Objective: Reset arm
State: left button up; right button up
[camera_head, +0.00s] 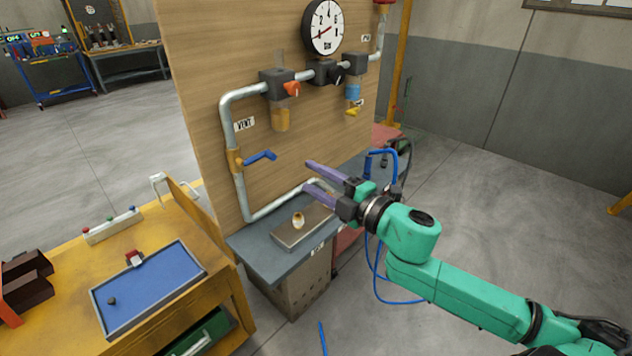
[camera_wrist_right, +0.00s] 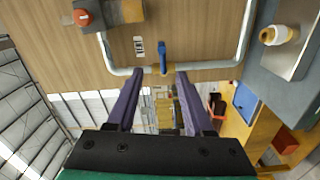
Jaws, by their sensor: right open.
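My right gripper (camera_head: 309,175) is open and empty. Its purple fingers point left toward the wooden panel, above the grey shelf (camera_head: 262,262). In the right wrist view the two fingers of this gripper (camera_wrist_right: 157,85) stand apart with nothing between them. Beyond their tips is the blue valve lever (camera_wrist_right: 162,55), which also shows in the head view (camera_head: 260,156) on the pipe beside the VENT label (camera_head: 244,125). I cannot tell the exact gap, but the fingers look apart from the lever. My left gripper is in neither view.
The panel (camera_head: 203,60) carries pipes, a round gauge (camera_head: 324,27) and an orange-handled valve (camera_head: 291,88). A yellow bench (camera_head: 60,262) with a blue tray (camera_head: 152,291) stands left.

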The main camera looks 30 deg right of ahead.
dwell(0.3)
jog(key=w+d+f+m+g+h, duration=0.1)
jog(key=d+f+m+h, duration=0.3)
jog(key=d+f, duration=0.6)
jog(key=d+f+m+g+h, duration=0.25)
jog(key=d+f+m, duration=0.3)
jog(key=f, duration=0.85)
jog(key=s+d+f+m+g+h, duration=0.1)
jog(key=s+d+f, duration=0.15)
jog(key=f, duration=0.45)
jog(key=s+d+f+m+g+h, duration=0.1)
jog(key=s+f+m, duration=0.15)
jog(key=f, duration=0.35)
jog(key=s+a+f+m+g, duration=0.1)
jog(key=s+a+f+g, duration=0.15)
jog(key=s+f, duration=0.6)
jog(key=s+a+f+m+g, duration=0.1)
jog(key=s+f+g, duration=0.2)
jog(key=s+f, duration=0.55)
jog(key=s+a+f+m+g+y, duration=0.1)
jog(key=s+a+f+g, duration=0.1)
jog(key=s+a+f, duration=0.3)
jog(key=s+a+f+m+g, duration=0.1)
jog(key=s+a+f, duration=0.5)
jog(key=s, duration=0.7)
jog(key=shift+a+f+m+g+y, duration=0.3)
jog(key=shift+m+g+y, duration=0.1)
jog(key=shift+g, duration=0.4)
jog(key=shift+d, duration=0.2)
